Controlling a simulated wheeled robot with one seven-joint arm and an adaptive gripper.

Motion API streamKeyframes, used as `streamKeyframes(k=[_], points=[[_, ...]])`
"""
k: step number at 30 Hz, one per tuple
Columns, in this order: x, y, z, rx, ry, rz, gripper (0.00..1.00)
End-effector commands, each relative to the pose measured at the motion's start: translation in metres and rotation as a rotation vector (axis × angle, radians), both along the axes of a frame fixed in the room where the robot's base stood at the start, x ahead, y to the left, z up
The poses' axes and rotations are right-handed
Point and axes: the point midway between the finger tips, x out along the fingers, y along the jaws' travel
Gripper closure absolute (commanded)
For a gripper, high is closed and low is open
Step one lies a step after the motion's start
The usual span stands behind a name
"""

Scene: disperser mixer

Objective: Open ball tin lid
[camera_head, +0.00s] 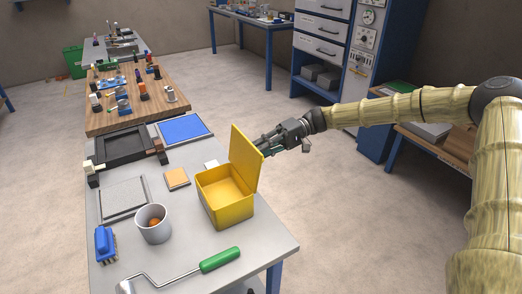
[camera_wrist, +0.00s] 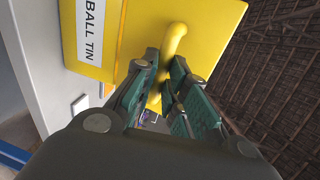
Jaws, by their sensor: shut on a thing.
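The yellow ball tin (camera_head: 227,213) stands on the grey table, its box empty as far as I can see inside. Its lid (camera_head: 245,160) is raised about upright on the hinge. My gripper (camera_head: 266,145) is at the right side of the raised lid. In the wrist view the lid (camera_wrist: 135,30) carries a yellow curved handle (camera_wrist: 174,42) on its face, and the tin's white label (camera_wrist: 90,32) reads BALL TIN. My gripper (camera_wrist: 168,85) is shut with the handle between its fingers. The fingertips are partly hidden behind the lid in the head view.
A grey cup (camera_head: 153,225) with an orange ball stands left of the tin. A roller with a green handle (camera_head: 220,260) lies at the front. A blue brush (camera_head: 105,243), a square orange pad (camera_head: 177,179) and a black tray (camera_head: 122,146) are also on the table.

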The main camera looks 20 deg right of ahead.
Motion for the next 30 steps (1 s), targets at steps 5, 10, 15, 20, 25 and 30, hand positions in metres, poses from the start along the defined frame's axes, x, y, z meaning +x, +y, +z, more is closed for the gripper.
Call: streamKeyframes(k=[5,10,15,20,25,30], points=[[-0.002,0.000,-0.005,-0.005,0.004,0.002,1.00],[-0.002,0.000,-0.006,-0.005,0.005,0.003,0.75],[-0.002,0.000,-0.005,-0.004,0.003,0.001,0.65],[-0.001,0.000,-0.003,-0.003,0.002,0.002,0.65],[0.001,-0.007,-0.002,-0.003,0.001,0.000,0.65],[0.006,-0.030,0.002,-0.003,0.000,-0.001,0.65]])
